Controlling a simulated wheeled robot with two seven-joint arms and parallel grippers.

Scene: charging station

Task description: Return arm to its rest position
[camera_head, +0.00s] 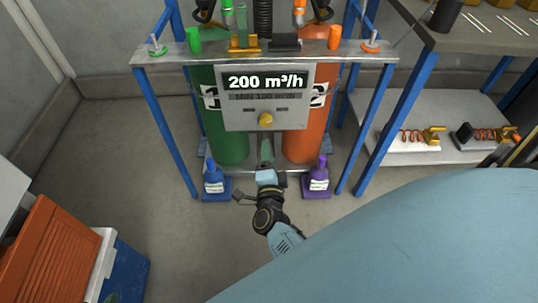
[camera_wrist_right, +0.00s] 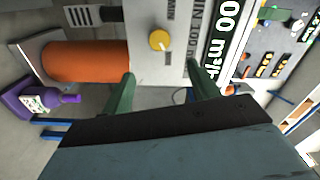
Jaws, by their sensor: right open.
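My right gripper (camera_head: 266,150) is in the middle of the head view, in front of the charging station and just below the grey panel (camera_head: 240,116). In the right wrist view its two green fingers (camera_wrist_right: 164,88) are spread apart with nothing between them. The yellow knob (camera_head: 265,120) on the panel is a little above the gripper, apart from it; it also shows in the right wrist view (camera_wrist_right: 159,40). The panel's display (camera_head: 265,82) reads 200 m³/h, with MIN 100 m³/h below. My left gripper is not in view.
A green cylinder (camera_head: 225,140) and an orange cylinder (camera_head: 299,147) stand behind the panel. A blue bottle (camera_head: 213,175) and a purple bottle (camera_head: 319,174) flank my right wrist. A shelf (camera_head: 410,155) is at right, an orange crate (camera_head: 50,255) at lower left.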

